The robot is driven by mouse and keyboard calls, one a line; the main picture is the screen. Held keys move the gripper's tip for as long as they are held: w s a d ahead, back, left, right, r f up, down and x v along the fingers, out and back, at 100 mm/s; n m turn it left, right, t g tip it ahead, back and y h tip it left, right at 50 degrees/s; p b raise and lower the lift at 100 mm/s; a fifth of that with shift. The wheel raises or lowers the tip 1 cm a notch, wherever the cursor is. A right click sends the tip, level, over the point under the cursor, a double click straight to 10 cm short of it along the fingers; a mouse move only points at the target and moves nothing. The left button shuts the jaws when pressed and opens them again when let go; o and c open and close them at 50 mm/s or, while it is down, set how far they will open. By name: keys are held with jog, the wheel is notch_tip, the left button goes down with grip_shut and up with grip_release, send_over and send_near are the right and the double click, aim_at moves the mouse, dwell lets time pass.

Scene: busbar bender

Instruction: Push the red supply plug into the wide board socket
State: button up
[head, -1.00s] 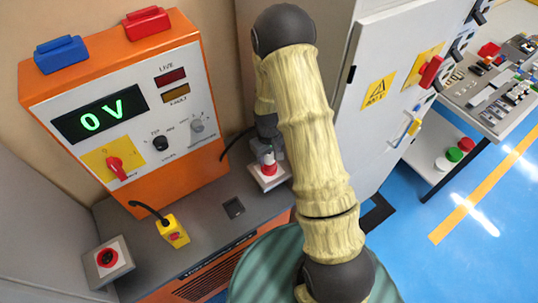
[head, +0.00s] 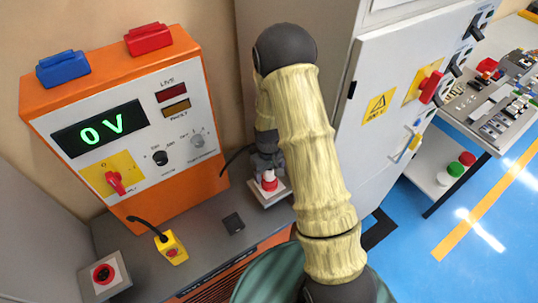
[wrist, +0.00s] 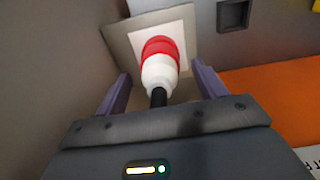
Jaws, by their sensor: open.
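The red and white supply plug (head: 269,182) stands upright at a pale square plate on the grey bench. In the wrist view the plug (wrist: 160,62) has its red end against the plate (wrist: 187,24), and a black cable leaves its white back end. I cannot tell how deep it sits, and the plug hides the opening. My gripper (wrist: 160,76) is open, with one purple finger on each side of the plug and a gap visible at both. In the head view my gripper (head: 268,160) is above the plug, partly hidden by my arm.
An orange supply cabinet (head: 190,105) reading 0 V stands left. A grey cabinet (head: 385,75) stands right of my arm.

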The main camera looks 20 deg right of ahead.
notch_tip(320, 180, up, 17)
jog(key=b, duration=0.3)
jog(key=shift+a+b, duration=0.15)
jog(key=shift+b, duration=0.15)
jog(key=shift+s+f, duration=0.1)
jog(key=shift+s, duration=0.05)
dwell(0.6)
jog(key=s+m+t, duration=0.2)
jog(key=s+m, duration=0.1)
jog(key=s, duration=1.1)
jog(key=shift+d+m+t, duration=0.2)
jog(key=shift+m+t, duration=0.1)
dwell(1.2)
